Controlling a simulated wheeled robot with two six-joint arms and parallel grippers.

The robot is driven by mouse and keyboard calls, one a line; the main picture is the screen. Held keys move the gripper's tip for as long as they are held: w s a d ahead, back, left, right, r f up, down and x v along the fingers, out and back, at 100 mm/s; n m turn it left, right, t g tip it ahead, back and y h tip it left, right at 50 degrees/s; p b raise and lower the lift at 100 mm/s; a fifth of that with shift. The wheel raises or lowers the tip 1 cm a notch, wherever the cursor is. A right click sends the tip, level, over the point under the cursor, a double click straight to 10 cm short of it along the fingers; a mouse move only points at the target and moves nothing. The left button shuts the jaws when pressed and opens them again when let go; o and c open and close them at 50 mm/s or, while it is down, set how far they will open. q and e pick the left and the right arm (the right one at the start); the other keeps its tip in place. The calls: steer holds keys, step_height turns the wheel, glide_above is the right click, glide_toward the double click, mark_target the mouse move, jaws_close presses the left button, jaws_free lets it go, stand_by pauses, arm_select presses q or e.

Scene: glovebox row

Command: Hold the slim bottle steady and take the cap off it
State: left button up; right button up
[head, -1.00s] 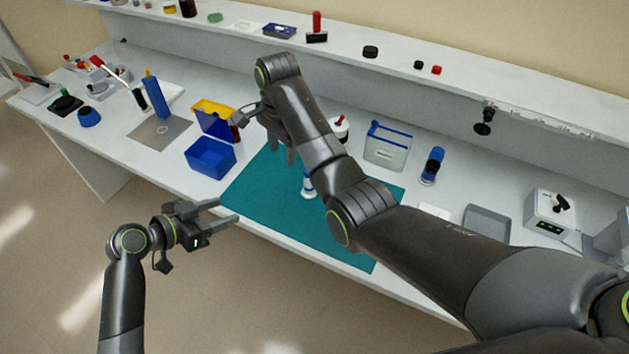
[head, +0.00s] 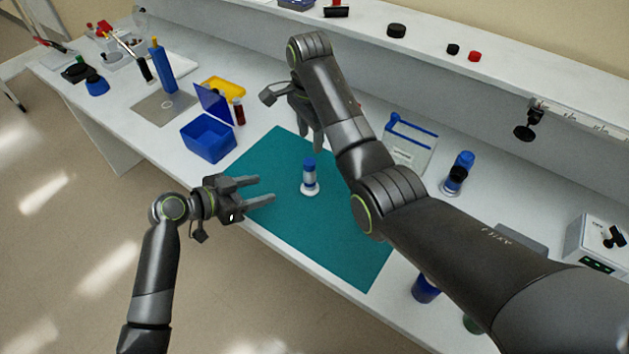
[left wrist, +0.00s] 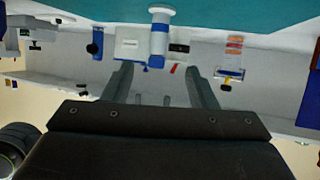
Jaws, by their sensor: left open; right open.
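The slim bottle (head: 310,180) stands upright on the teal mat (head: 345,240), with a blue cap (head: 309,163) on top and a white foot below. My left gripper (head: 265,190) is open and empty at the mat's left edge, its fingers pointing at the bottle with a gap between. In the left wrist view, which is upside down, the bottle (left wrist: 159,40) shows beyond the two spread fingers. My right gripper (head: 312,138) is open and points down behind the bottle, apart from it; my right forearm partly hides it.
A blue open box (head: 208,140) stands left of the mat, with a small dark-red vial (head: 239,112) behind it. The mat around the bottle is clear.

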mark_target(305, 178)
arm_select(q)
steer(key=x, duration=1.6)
steer(key=shift+d+r, duration=0.1)
steer(key=shift+r, duration=0.05)
arm_select(e)
steer(key=shift+s+a+r, duration=0.1)
steer(key=shift+s+a, duration=0.05)
steer(key=shift+a, duration=0.05)
arm_select(q)
jaws_close()
arm_select(e)
steer(key=shift+c, duration=1.2)
steer(key=m, duration=1.3)
steer(key=shift+f, duration=4)
